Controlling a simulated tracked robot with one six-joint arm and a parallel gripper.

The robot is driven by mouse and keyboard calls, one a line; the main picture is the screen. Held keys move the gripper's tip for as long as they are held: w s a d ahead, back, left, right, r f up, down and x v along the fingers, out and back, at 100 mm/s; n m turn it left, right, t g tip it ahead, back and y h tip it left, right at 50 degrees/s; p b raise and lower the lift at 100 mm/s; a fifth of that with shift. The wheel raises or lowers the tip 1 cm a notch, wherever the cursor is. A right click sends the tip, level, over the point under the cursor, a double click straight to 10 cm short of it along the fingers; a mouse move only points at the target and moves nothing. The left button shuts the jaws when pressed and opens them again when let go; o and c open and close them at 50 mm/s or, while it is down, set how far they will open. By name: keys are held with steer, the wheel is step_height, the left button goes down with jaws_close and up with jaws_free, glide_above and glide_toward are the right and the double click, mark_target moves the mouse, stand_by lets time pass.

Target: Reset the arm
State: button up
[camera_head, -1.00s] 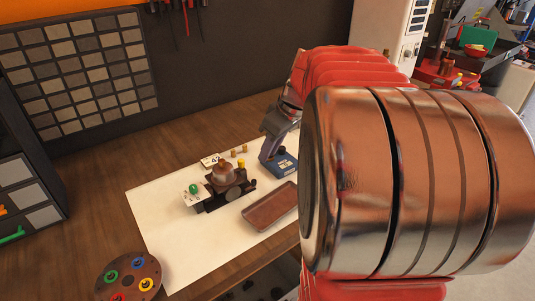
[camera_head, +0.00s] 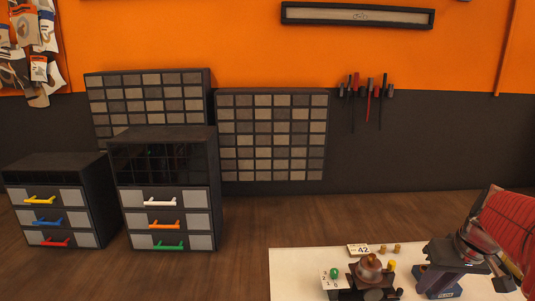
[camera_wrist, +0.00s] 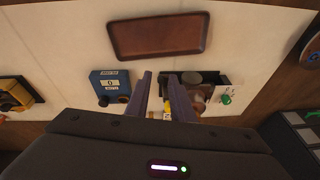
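My gripper (camera_wrist: 160,76) shows in the wrist view with its two grey fingers apart and nothing held between them. It hangs over the white work mat (camera_wrist: 75,45). Past the fingers are a blue box (camera_wrist: 110,84) with a dial, on the left, and a dark fixture with a metal cylinder (camera_wrist: 192,77), on the right. In the head view my red arm (camera_head: 505,225) enters at the lower right, and the gripper's dark body is near the blue box (camera_head: 440,283). The fingertips are hard to make out there.
A brown tray (camera_wrist: 160,36) lies on the mat. The fixture (camera_head: 368,273) with a copper-coloured knob and a number card (camera_head: 358,250) are left of my gripper. Drawer cabinets (camera_head: 165,190) stand at the left. The wooden bench (camera_head: 200,275) between is clear.

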steer(key=s+a+n+t, duration=0.1)
steer(key=s+a, duration=0.4)
steer(key=a, duration=0.7)
steer(key=s+a+n+t, duration=0.1)
steer(key=s+a, duration=0.5)
steer(key=a, duration=0.7)
steer(key=shift+a+r, duration=0.15)
steer(key=shift+r, duration=0.3)
steer(key=shift+s, duration=0.15)
